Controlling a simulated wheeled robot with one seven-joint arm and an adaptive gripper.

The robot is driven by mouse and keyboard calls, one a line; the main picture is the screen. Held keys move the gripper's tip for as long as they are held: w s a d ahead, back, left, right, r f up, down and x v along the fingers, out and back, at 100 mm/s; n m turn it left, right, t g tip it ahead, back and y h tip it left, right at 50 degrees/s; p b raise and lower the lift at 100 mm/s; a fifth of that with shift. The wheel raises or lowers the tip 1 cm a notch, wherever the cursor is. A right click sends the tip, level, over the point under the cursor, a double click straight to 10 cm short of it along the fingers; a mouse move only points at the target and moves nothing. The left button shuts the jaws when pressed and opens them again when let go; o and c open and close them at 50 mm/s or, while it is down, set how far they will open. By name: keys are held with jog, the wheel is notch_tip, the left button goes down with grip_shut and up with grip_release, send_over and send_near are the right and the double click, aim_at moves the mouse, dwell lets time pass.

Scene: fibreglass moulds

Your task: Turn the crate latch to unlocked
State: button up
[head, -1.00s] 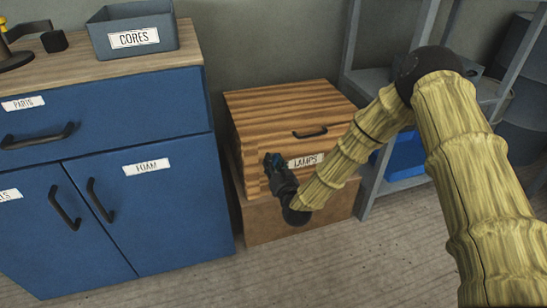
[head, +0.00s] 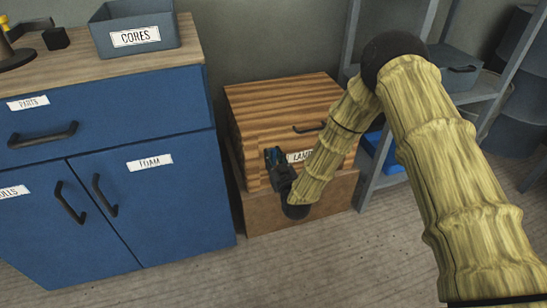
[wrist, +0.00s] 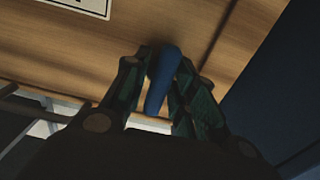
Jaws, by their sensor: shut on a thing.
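The wooden crate (head: 275,105) stands between the blue cabinet and the grey shelf, with a lamps label on its front partly hidden by my arm. In the wrist view a blue latch handle (wrist: 163,82) stands out from the crate's wooden face (wrist: 195,25). My gripper (head: 274,157) is at the left part of the crate's front. It also shows in the wrist view (wrist: 160,70), its two fingers shut on the blue latch handle from both sides. The handle runs nearly upright in that view, slightly tilted. The latch's base and any lock marking cannot be made out.
The crate sits on a brown box (head: 265,218). The blue cabinet (head: 150,210) with black handles is close on the left, bearing a grey cores bin (head: 165,33). The grey shelf (head: 372,185) holds a blue bin on the right. The floor in front is clear.

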jog(key=o, duration=0.8)
jog(key=shift+s, duration=0.15)
jog(key=v, duration=1.1)
jog(key=shift+s, duration=0.35)
jog(key=shift+d, duration=0.15)
